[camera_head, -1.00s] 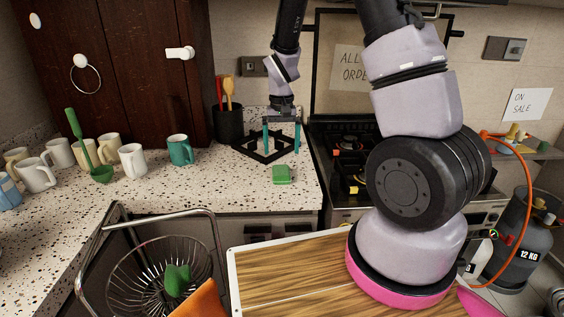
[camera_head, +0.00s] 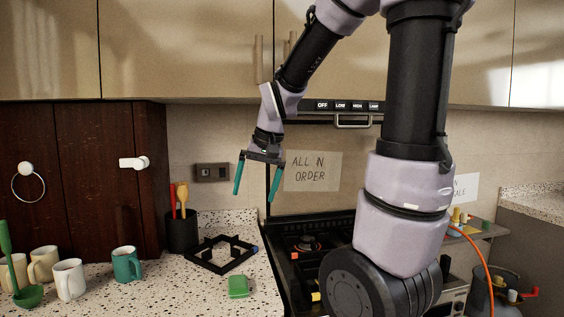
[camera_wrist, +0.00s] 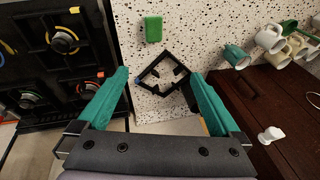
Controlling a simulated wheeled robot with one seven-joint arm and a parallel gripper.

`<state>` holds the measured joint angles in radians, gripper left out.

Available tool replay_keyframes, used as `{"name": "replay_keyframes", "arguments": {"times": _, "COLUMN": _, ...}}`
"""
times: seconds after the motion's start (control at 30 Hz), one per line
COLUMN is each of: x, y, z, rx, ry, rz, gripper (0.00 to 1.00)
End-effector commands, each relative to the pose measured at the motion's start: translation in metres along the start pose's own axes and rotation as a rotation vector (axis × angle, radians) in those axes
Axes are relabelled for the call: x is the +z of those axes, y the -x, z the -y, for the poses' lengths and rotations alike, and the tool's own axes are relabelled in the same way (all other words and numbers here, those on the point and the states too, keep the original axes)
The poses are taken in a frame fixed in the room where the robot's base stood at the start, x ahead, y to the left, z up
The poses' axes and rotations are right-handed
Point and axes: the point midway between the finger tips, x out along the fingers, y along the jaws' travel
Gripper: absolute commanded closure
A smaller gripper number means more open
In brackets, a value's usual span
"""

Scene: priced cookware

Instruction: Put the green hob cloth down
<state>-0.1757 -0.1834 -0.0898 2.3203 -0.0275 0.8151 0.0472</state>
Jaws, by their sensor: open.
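The green hob cloth (camera_head: 238,286), a small flat green block in shape, lies on the speckled counter (camera_head: 200,296) near its right edge, left of the hob. The wrist view also shows the cloth (camera_wrist: 153,29) at the top, beyond the black pan support. My gripper (camera_head: 254,195) has teal fingers spread wide apart with nothing between them. It hangs in the air well above the counter, clear of the cloth. In the wrist view the gripper's fingers (camera_wrist: 158,76) stand either side of the pan support (camera_wrist: 162,72), which lies below on the counter.
The black hob (camera_head: 312,250) is right of the counter. Several mugs, including a teal mug (camera_head: 126,264), stand at the left with a green ladle (camera_head: 27,294). A black utensil pot (camera_head: 182,232) stands at the back. Cupboards (camera_head: 190,50) hang above.

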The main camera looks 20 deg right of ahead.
Motion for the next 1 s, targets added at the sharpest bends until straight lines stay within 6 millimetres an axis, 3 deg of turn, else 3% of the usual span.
{"name": "replay_keyframes", "arguments": {"times": 0.03, "x": 0.006, "y": 0.019, "z": -0.003, "rx": -0.02, "ry": -0.008, "rz": -0.035, "gripper": 0.0}}
{"name": "replay_keyframes", "arguments": {"times": 0.2, "x": 0.033, "y": 0.068, "z": -0.014, "rx": -0.069, "ry": -0.024, "rz": -0.129, "gripper": 0.0}}
{"name": "replay_keyframes", "arguments": {"times": 0.4, "x": 0.066, "y": 0.106, "z": -0.025, "rx": -0.106, "ry": -0.034, "rz": -0.232, "gripper": 0.0}}
{"name": "replay_keyframes", "arguments": {"times": 0.63, "x": 0.086, "y": 0.121, "z": -0.031, "rx": -0.12, "ry": -0.037, "rz": -0.288, "gripper": 0.0}}
{"name": "replay_keyframes", "arguments": {"times": 1.0, "x": 0.087, "y": 0.122, "z": -0.031, "rx": -0.12, "ry": -0.037, "rz": -0.291, "gripper": 0.0}}
